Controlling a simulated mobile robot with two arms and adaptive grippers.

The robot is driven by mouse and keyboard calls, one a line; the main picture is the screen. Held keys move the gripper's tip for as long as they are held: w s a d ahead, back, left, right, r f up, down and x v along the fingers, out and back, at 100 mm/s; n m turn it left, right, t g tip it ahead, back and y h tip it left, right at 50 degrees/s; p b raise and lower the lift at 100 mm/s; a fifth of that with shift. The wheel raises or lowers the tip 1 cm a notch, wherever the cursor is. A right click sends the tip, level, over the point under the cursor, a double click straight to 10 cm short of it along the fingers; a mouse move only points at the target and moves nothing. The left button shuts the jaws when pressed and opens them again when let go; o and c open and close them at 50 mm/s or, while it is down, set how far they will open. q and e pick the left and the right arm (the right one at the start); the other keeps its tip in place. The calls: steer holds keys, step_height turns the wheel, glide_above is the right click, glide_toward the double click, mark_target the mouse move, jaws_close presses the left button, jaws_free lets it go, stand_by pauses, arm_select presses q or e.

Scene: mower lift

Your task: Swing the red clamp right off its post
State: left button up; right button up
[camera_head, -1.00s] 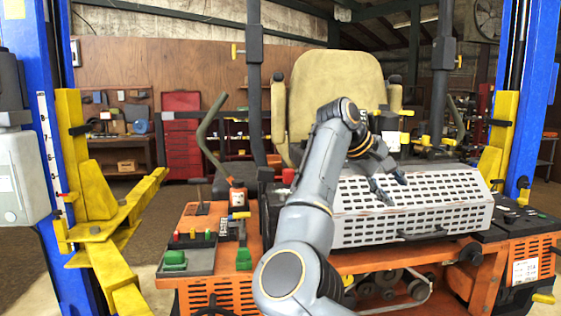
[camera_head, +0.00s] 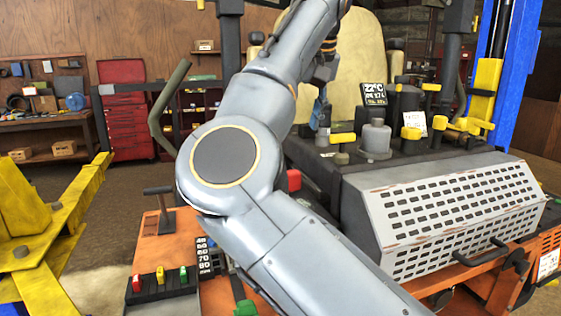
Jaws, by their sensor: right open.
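A small red block (camera_head: 294,180) shows beside my right forearm, at the left end of the white perforated cover. It is partly hidden by the arm, and I cannot tell whether it is the red clamp. No post under it can be made out. My right gripper (camera_head: 320,117) is open, with its fingers pointing down in front of the tan seat. It is above and to the right of the red block and apart from it. Its fingers show small and partly overlapped. My left gripper is not in view.
The white perforated cover (camera_head: 455,215) fills the right side. A dark deck behind it carries a grey cylinder (camera_head: 376,138), yellow-handled levers and a small display (camera_head: 374,94). A curved lever (camera_head: 164,110) stands left of my arm. A yellow lift arm (camera_head: 60,215) is at far left.

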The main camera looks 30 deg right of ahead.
mark_target(292, 171)
steer(key=p+x, duration=0.1)
steer(key=x, duration=1.2)
steer(key=shift+s+d+f+p, duration=0.1)
steer(key=shift+s+f+p, duration=0.1)
steer(key=shift+p, duration=0.2)
steer(key=shift+w, duration=0.1)
jaws_close()
